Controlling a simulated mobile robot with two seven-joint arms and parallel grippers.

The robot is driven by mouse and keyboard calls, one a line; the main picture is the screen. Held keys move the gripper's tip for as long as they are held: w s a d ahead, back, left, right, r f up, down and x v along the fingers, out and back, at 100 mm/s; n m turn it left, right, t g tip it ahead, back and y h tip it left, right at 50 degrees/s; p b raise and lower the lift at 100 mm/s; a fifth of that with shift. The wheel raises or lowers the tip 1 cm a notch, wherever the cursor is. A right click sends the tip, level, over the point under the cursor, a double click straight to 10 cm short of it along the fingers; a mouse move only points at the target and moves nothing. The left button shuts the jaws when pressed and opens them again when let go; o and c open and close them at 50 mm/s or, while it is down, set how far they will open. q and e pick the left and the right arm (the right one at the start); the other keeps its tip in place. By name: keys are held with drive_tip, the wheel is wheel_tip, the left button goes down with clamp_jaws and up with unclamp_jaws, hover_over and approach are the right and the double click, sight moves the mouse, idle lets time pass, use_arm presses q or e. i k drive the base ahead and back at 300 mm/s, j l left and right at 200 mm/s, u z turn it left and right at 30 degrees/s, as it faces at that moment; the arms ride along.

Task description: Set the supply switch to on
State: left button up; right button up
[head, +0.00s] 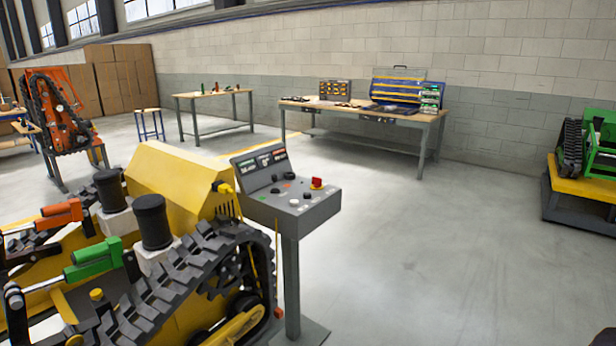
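A grey control box (322,205) stands on a post beside the yellow tracked carrier (170,175). Its sloped top carries a red knob (316,183) at the right and several small dark, white and green buttons or knobs. A raised back panel (262,168) holds small displays. I cannot tell for sure which control is the supply switch; the labels and the switch position are too small to read. Neither of my grippers is in view.
The carrier's black track (190,270) lies close left of the post. A workbench (350,108) with tool cases and a smaller table (212,95) stand at the back. A green tracked machine (602,150) sits at right. The floor (430,250) right of the control box is clear.

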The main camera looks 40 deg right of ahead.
sight(317, 182)
drive_tip(key=i+l+u, duration=0.1)
drive_tip(key=l, duration=0.45)
drive_tip(key=i+l, duration=0.1)
drive_tip(key=l, duration=0.5)
drive_tip(key=i+l+u, duration=0.15)
drive_tip(key=l, duration=0.4)
drive_tip(key=k, duration=0.05)
